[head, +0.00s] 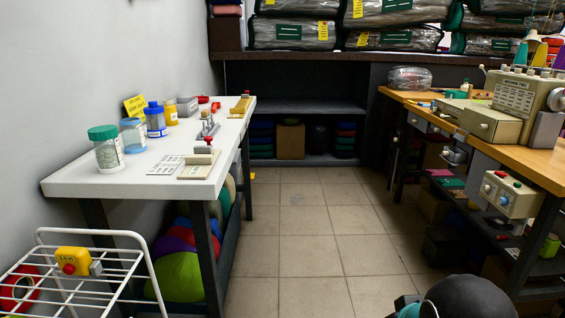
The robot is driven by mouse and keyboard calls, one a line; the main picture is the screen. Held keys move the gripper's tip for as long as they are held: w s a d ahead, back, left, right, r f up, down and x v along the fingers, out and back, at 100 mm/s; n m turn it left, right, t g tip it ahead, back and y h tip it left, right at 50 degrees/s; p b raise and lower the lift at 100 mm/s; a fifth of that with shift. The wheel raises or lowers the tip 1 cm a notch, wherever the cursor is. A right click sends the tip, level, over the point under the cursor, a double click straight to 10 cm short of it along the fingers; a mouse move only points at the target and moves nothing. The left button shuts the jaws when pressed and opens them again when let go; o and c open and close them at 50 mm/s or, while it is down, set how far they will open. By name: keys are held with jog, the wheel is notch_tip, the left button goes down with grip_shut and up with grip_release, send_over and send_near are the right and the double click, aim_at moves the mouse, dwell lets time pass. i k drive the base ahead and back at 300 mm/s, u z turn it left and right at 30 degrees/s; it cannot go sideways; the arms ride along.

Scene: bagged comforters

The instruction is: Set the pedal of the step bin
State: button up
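I cannot make out a step bin or its pedal in the head view. My gripper is not in view. A dark rounded shape (470,298) with a teal-capped part (408,306) beside it is cut off by the bottom edge at the right. I cannot tell whether it is part of my arm.
A white table (70,184) along the left wall holds jars and small lever fixtures. A white wire rack (92,234) stands front left. A wooden workbench (520,150) with a sewing machine (515,98) is on the right. Tiled floor (310,230) between them is clear.

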aim_at(235, 171)
jog(key=u, duration=0.05)
jog(key=i, duration=4.65)
jog(key=u, duration=0.15)
